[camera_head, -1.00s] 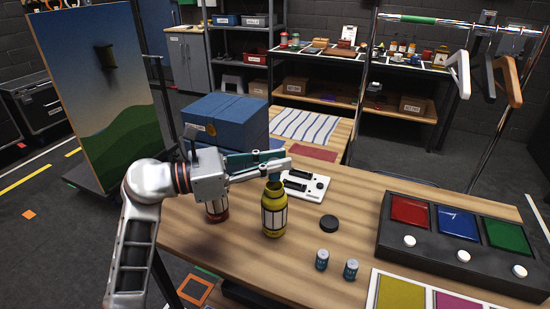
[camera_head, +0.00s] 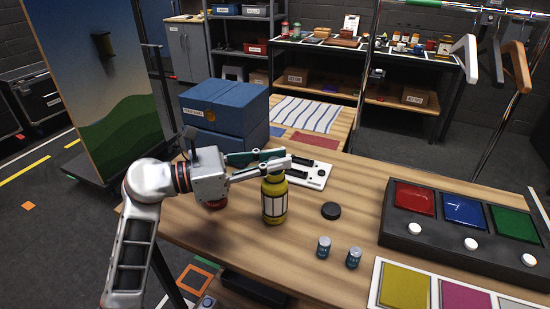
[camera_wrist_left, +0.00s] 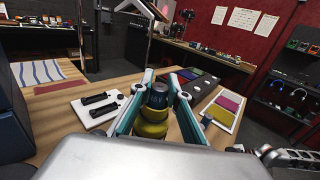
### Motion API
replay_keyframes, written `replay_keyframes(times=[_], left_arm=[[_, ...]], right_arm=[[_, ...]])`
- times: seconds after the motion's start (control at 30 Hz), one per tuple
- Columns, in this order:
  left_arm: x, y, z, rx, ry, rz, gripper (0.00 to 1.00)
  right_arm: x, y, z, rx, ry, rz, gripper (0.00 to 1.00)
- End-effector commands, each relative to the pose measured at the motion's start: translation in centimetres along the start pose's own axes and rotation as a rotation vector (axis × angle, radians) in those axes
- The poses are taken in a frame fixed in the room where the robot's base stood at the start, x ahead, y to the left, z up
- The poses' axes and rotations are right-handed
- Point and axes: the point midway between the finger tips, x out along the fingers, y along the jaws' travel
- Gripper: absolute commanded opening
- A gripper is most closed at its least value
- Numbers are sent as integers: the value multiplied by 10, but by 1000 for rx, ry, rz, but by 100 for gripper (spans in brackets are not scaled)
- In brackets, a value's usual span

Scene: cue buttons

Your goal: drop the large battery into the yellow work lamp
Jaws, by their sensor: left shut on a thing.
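The yellow work lamp (camera_head: 275,205) stands upright on the wooden table, with a pale label on its front. My left gripper (camera_head: 279,164) is directly above its top, fingers close to the rim. In the left wrist view my left gripper (camera_wrist_left: 149,82) is shut on the large battery (camera_wrist_left: 158,96), a dark blue cylinder. The battery stands over the yellow lamp (camera_wrist_left: 150,130), in line with its mouth; how far it is inside I cannot tell. In the head view the fingers and lamp top hide the battery.
Two small batteries (camera_head: 323,247) (camera_head: 353,257) and a black round cap (camera_head: 331,210) lie right of the lamp. A white slotted tray (camera_head: 312,173) is behind it. A button panel (camera_head: 460,250) fills the right side; a blue box (camera_head: 225,115) stands behind the gripper.

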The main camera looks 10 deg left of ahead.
Motion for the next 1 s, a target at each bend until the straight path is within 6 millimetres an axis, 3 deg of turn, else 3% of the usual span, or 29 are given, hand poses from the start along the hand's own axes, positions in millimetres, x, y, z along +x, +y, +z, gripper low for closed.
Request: replay_keyframes(times=[0.07,0.1,0.17,0.57,0.77,1.0], left_arm=[[0,0,0,0,0,0,0],[0,0,0,0,0,0,24],[0,0,0,0,0,0,36],[-4,1,0,1,2,2,36],[-32,1,-2,2,5,3,36],[-81,0,-2,1,5,2,36]], right_arm=[[0,0,-1,0,1,1,48],[0,0,-1,0,2,1,48],[0,1,-1,0,2,1,48],[1,2,-1,-2,2,3,48],[1,1,-1,-1,2,2,48],[1,1,-1,0,2,1,48]])
